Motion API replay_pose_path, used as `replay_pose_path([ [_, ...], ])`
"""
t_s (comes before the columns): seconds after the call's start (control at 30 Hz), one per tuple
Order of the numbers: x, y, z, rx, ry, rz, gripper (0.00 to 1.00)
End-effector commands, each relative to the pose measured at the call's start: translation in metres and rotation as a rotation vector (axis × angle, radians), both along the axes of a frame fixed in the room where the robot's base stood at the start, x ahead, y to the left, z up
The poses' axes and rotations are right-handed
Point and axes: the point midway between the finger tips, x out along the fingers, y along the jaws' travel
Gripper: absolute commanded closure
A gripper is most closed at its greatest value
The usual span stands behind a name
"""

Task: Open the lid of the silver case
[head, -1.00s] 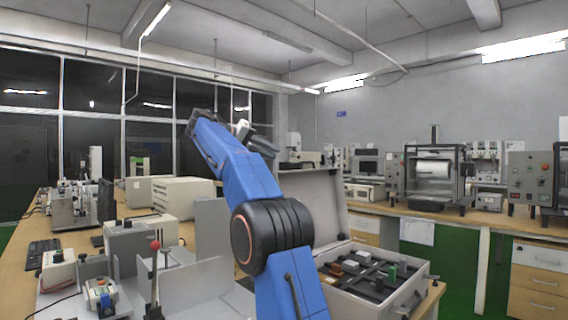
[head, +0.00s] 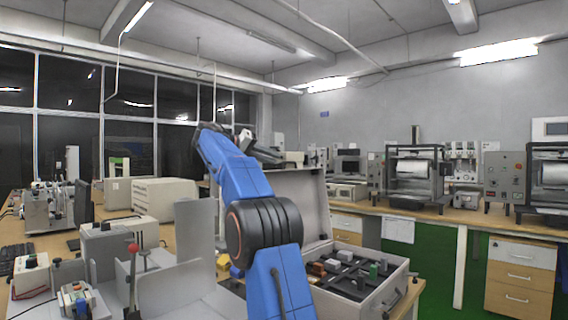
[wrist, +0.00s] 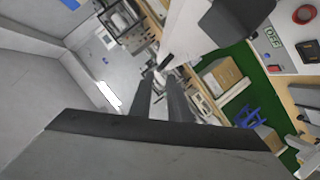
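The silver case (head: 375,305) stands on the bench at the right front, and its lid (head: 308,205) is raised roughly upright at the back. Blocks and dark dividers show in the case. My blue arm crosses in front of the lid's left part. My gripper (head: 268,150) is near the lid's top left edge, partly hidden by the arm. In the wrist view, two dark fingers (wrist: 161,98) stand apart with a gap between them. A grey panel with a dark edge (wrist: 150,128), apparently the lid, fills the bottom of that view. Contact with it cannot be told.
A fixture with a red-knobbed lever (head: 132,265) and grey upright plates stand left of my arm. Beige instrument boxes (head: 165,195) are on the bench behind. A drawer cabinet (head: 520,275) and machines line the right wall. Green floor is clear between.

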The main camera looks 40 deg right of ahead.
Motion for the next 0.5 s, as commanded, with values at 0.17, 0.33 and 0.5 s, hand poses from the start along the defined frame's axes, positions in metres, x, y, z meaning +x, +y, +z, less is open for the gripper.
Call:
replay_pose_path([
  [0.17, -0.006, -0.029, -0.008, 0.000, 0.002, -0.002, 0.84],
  [0.33, -0.010, -0.048, -0.014, 0.001, 0.001, -0.002, 0.84],
  [0.5, -0.011, -0.058, -0.017, 0.001, 0.000, -0.001, 0.84],
])
